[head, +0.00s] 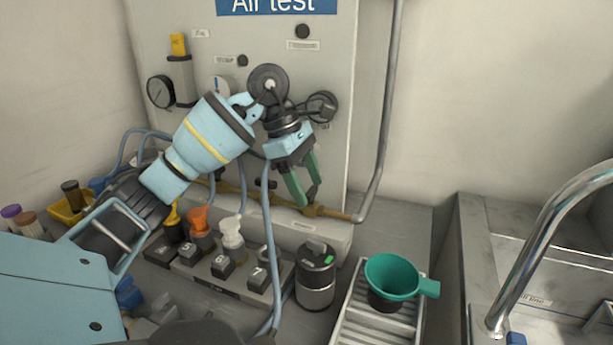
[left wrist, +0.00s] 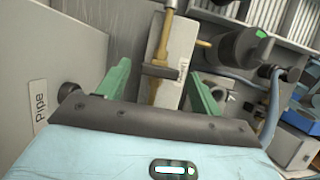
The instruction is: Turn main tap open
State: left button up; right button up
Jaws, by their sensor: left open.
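A brass pipe (head: 330,212) runs low along the panel's foot and meets a grey pipe on the right. In the left wrist view, the brass pipe (left wrist: 160,45) and a dark crosswise handle (left wrist: 160,72) show between the open fingers (left wrist: 157,82), beyond the tips. I cannot tell the exact gap. My right gripper is not in view.
The grey test panel (head: 335,60) carries a gauge (head: 160,91) and dark knobs. Blue hoses (head: 268,230) hang by the gripper. Numbered blocks (head: 222,266), a dark canister (head: 316,275) and a green funnel (head: 395,275) on a ribbed tray stand below. A sink is right.

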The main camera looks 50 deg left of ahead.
pick_arm(q)
jog(key=shift+c, duration=0.2)
jog(key=c, duration=0.9)
jog(key=shift+c, duration=0.2)
